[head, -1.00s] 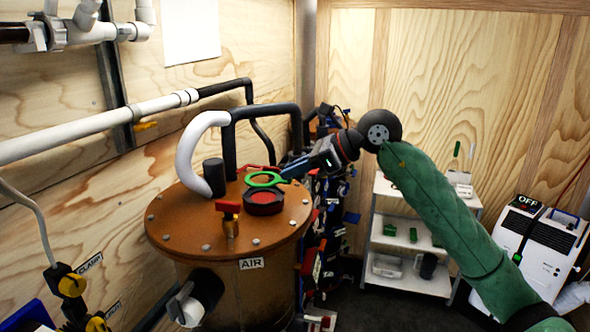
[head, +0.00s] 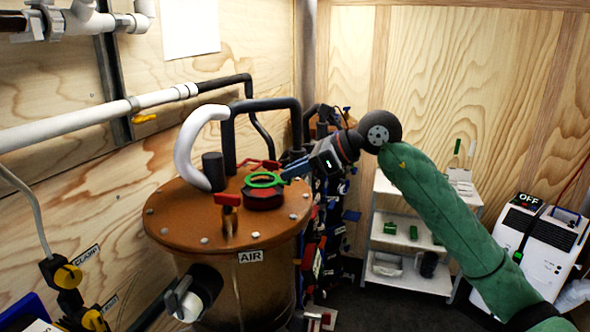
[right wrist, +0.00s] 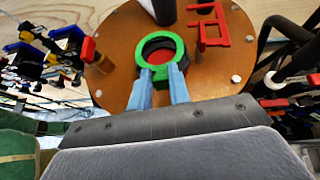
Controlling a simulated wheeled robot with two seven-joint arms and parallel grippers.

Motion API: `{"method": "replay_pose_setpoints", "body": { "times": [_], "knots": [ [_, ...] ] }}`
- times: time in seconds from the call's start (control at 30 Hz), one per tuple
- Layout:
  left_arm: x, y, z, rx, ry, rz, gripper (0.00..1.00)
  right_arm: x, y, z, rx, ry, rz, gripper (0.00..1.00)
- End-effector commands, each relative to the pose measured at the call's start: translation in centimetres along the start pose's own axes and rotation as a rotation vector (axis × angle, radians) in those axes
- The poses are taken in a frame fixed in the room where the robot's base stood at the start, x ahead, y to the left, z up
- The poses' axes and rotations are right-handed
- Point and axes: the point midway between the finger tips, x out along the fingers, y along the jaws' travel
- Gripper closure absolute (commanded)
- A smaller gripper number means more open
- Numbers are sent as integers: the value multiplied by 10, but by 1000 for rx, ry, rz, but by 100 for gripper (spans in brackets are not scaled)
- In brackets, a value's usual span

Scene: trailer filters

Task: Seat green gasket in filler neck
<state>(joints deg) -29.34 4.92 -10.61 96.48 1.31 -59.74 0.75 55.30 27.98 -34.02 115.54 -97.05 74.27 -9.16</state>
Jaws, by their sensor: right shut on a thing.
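The green gasket (head: 265,186) is a ring with a small tab, held roughly level over the filler neck. The filler neck (head: 263,201) is a short black collar with a red inside, on the brown tank lid. My right gripper (head: 296,167) is shut on the gasket's tab, coming in from the right. In the right wrist view the two blue fingers (right wrist: 161,88) pinch the tab of the gasket (right wrist: 181,52). There the black collar (right wrist: 150,51) shows through the ring, nearly lined up. I cannot tell whether the ring touches the collar. My left gripper is out of view.
The tank lid (head: 185,218) carries a red-handled valve (head: 228,200) just front-left of the neck and a black post (head: 213,170). A black pipe (head: 266,104) arches behind. A shelf (head: 412,268) and a white machine (head: 530,245) stand right.

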Motion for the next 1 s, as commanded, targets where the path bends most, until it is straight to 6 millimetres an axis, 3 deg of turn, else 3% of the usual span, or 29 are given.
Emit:
{"method": "replay_pose_setpoints", "body": {
  "times": [1.0],
  "knots": [
    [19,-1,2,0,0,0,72,10,0,-19,0,0,0,100]
  ]
}}
